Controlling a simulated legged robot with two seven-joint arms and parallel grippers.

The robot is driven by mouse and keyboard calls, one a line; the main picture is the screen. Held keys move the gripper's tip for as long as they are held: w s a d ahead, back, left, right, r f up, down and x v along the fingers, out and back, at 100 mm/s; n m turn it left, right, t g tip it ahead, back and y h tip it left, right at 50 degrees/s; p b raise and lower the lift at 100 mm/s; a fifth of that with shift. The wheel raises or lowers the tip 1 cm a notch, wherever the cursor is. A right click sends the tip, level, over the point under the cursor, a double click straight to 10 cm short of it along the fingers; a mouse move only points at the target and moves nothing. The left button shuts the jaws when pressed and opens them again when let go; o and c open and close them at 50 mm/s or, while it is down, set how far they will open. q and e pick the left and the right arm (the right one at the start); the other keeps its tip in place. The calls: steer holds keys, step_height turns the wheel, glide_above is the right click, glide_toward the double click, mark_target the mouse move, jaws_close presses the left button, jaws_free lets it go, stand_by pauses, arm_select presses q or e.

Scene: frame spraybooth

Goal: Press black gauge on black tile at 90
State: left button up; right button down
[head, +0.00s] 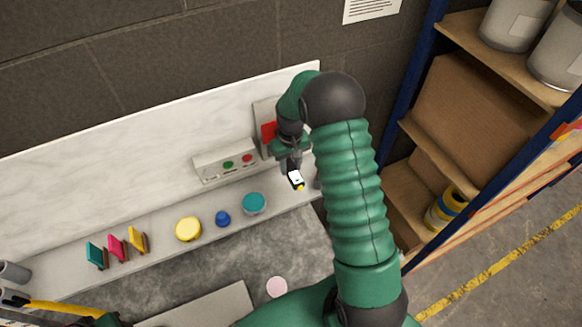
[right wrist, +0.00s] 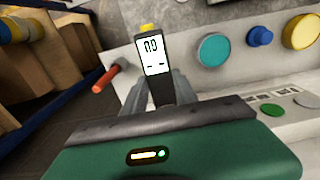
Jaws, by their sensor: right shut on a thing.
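My right gripper (head: 293,168) is shut on the black gauge (head: 296,180), held above the right end of the white ledge. In the right wrist view the gauge (right wrist: 155,57) stands up between the fingers, with a yellow tip and a lit white display that seems to read 0.0. The tip appears free of any surface. I cannot make out a black tile in either view.
Yellow (head: 188,229), blue (head: 222,219) and teal (head: 253,203) round pieces lie along the ledge. A control box (head: 222,163) with green and red buttons stands behind. A shelf rack (head: 440,110) is at the right. An orange-handled item (right wrist: 105,78) shows in the wrist view.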

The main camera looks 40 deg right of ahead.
steer(key=shift+w+a, duration=0.45)
steer(key=shift+a, duration=0.05)
steer(key=shift+s+d+r, duration=0.15)
steer(key=shift+s+d, duration=0.15)
steer(key=shift+d, duration=0.25)
steer(key=shift+w+a, duration=0.2)
steer(key=shift+w, duration=0.1)
steer(key=shift+w+d, duration=0.25)
steer(key=shift+w, duration=0.35)
stand_by(0.5)
stand_by(0.6)
